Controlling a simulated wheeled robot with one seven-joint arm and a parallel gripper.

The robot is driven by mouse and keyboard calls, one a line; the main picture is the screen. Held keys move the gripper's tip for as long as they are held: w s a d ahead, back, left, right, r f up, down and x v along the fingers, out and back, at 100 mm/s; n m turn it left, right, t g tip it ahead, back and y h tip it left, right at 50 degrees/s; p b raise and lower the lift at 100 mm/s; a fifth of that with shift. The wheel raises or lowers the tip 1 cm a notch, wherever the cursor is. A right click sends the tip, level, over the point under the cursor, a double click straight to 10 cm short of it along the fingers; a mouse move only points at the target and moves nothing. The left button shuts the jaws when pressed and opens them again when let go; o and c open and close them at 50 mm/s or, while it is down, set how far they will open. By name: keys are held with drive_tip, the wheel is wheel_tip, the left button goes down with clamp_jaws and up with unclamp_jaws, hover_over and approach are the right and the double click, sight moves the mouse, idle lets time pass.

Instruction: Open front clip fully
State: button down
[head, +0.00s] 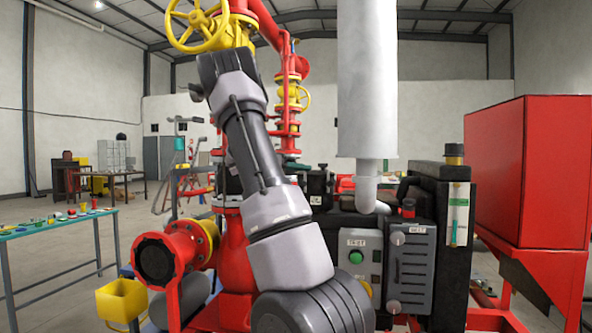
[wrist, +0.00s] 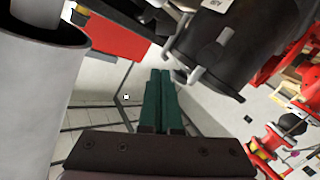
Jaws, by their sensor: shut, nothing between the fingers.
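In the wrist view a black canister (wrist: 212,62) with a white label lies at the upper right. A light grey metal clip (wrist: 197,75) sits at its lower left edge, and a second grey metal fitting (wrist: 224,36) shows higher on it. I cannot tell which of the two is the front clip, nor how far either is open. My gripper (wrist: 161,72), with green fingers, is shut and empty. In the picture its tips lie just left of the clip, with no contact visible. In the head view my arm hides the gripper, and I cannot make out the clip.
A tall pale exhaust cylinder (head: 367,80) stands right of my arm; the pale cylinder (wrist: 40,90) fills the wrist view's left. A red cabinet (head: 530,170) is at right. A grey panel (head: 412,270) and red pump pipework (head: 232,255) are close in front.

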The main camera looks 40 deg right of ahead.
sight(320, 175)
drive_tip(key=d+f, duration=0.1)
drive_tip(key=d, duration=0.1)
drive_tip(key=s+d+f, duration=0.1)
drive_tip(key=d, duration=0.1)
drive_tip(key=s+d, duration=0.1)
drive_tip(key=d, duration=0.1)
drive_tip(key=shift+s+f, duration=0.2)
drive_tip(key=shift+f, duration=0.2)
drive_tip(key=shift+s+d+f, duration=0.2)
drive_tip(key=shift+d+f, duration=0.05)
drive_tip(key=shift+f, duration=0.1)
